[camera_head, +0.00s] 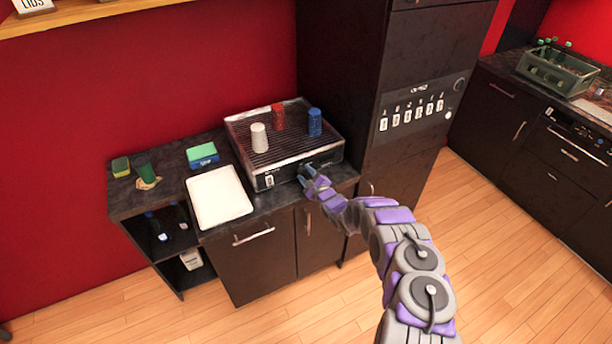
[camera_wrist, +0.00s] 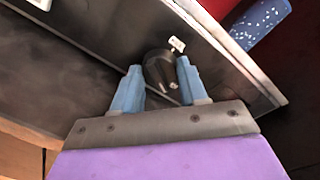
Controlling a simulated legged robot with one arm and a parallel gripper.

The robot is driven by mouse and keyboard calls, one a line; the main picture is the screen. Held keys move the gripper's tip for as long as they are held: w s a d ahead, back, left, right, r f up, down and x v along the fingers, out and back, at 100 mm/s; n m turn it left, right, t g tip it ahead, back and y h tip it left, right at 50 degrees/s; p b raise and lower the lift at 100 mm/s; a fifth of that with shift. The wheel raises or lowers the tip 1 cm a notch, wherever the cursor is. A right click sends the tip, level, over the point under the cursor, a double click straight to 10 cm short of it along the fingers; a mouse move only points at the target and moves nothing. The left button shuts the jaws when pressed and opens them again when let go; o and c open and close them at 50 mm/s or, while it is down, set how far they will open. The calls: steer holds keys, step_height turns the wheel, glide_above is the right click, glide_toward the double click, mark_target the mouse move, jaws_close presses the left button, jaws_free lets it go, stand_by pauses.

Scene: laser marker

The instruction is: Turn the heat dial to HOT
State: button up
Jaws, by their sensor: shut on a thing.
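The heat dial is a dark round knob (camera_wrist: 160,72) on the front panel of the grill-like appliance (camera_head: 268,184). In the wrist view a small white label (camera_wrist: 176,45) with unreadable marks sits just beyond the knob. My gripper (camera_wrist: 160,80) has its two blue fingers on either side of the knob and is shut on it. In the head view my gripper (camera_head: 306,172) is at the right part of the appliance's front and hides the knob. The dial's setting cannot be read.
White, red and blue cups (camera_head: 258,138) (camera_head: 278,116) (camera_head: 314,123) stand on the appliance's rack. A white tray (camera_head: 219,197) lies left of it, with a green-topped blue box (camera_head: 202,155) behind. A tall dark cabinet (camera_head: 400,150) stands close on the right.

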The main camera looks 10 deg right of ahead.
steer(key=shift+s+d+f, duration=0.1)
steer(key=shift+d+f, duration=0.05)
steer(key=shift+f, duration=0.25)
steer(key=o, duration=0.9)
steer(key=shift+o, duration=0.7)
steer(key=shift+r, duration=0.15)
steer(key=v, duration=1.7)
steer(key=shift+d, duration=0.25)
